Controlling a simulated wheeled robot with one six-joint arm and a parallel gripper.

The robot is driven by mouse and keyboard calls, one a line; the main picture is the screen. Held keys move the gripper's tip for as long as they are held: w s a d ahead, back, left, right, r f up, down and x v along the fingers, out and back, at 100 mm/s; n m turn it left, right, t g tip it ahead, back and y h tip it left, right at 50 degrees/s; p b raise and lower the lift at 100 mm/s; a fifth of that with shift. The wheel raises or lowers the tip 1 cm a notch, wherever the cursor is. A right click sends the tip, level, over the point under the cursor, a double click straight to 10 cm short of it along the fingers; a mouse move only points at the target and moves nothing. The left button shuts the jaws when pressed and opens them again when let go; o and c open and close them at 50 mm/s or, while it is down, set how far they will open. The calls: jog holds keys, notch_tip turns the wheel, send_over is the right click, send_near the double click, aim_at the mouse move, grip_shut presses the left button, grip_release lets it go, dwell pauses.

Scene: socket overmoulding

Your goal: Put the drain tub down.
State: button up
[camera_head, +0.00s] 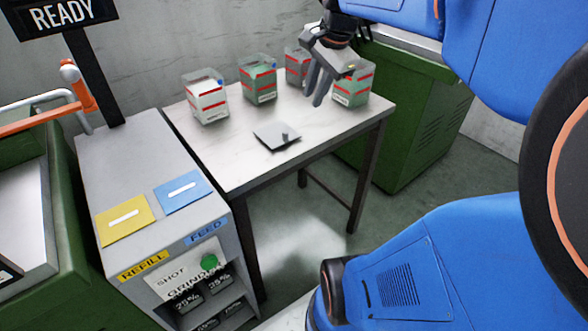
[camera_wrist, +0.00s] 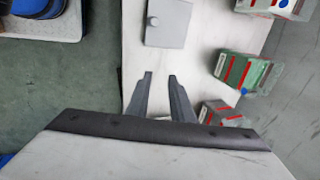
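Several clear tubs with red bands stand on the light table (camera_head: 225,150). They are a whitish tub (camera_head: 208,104), a greenish tub (camera_head: 259,86), a tub at the back (camera_head: 296,68) and a greenish tub at the right (camera_head: 352,92). I cannot tell which is the drain tub. My gripper (camera_head: 314,97) points down over the table, just left of the right-hand tub and partly in front of the back tub. In the wrist view its fingers (camera_wrist: 160,75) are apart with nothing seen between them. Three tubs show there, including a green one (camera_wrist: 243,72); the right-hand tub is not seen.
A grey square plate with a knob (camera_head: 270,132) lies on the table's front part. A grey cabinet (camera_head: 150,165) with yellow and blue pads stands at the left, below a READY sign (camera_head: 62,14). A green bin (camera_head: 415,120) stands behind the table's right end.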

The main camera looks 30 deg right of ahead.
jog(key=s+a+f+n, duration=1.1)
jog(key=s+a+n, duration=0.2)
jog(key=n, duration=0.4)
jog(key=shift+f+t, duration=0.15)
jog(key=shift+t, duration=0.25)
